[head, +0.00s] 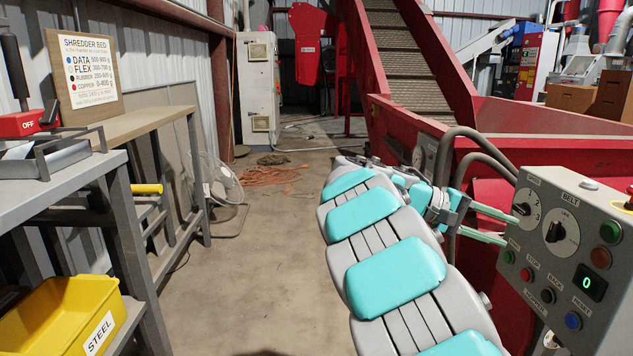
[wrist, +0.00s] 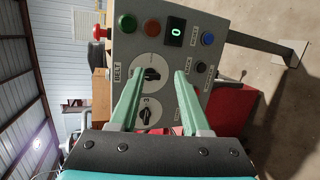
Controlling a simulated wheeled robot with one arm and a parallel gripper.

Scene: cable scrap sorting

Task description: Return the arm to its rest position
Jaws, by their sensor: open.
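My arm (head: 395,270), grey with turquoise pads, reaches forward from the bottom of the head view and bends right toward a grey control panel (head: 541,262). My gripper (head: 511,229) is open and empty, its two pale green fingers pointing at the panel's left part, close to the small black selector knob (head: 521,209). In the wrist view, my gripper (wrist: 159,76) is spread over the panel (wrist: 135,45), with two black knobs (wrist: 151,74) showing between the fingers. I cannot tell whether a fingertip touches the panel. The display (head: 590,283) reads 0.
The red conveyor machine (head: 480,120) stands behind my arm, with dark hoses (head: 480,140) beside the panel. At left are a grey bench (head: 60,190), a yellow STEEL bin (head: 60,315) and a SHREDDER BED sign (head: 85,70). The floor (head: 255,260) between is mostly clear; orange cable (head: 270,176) lies farther back.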

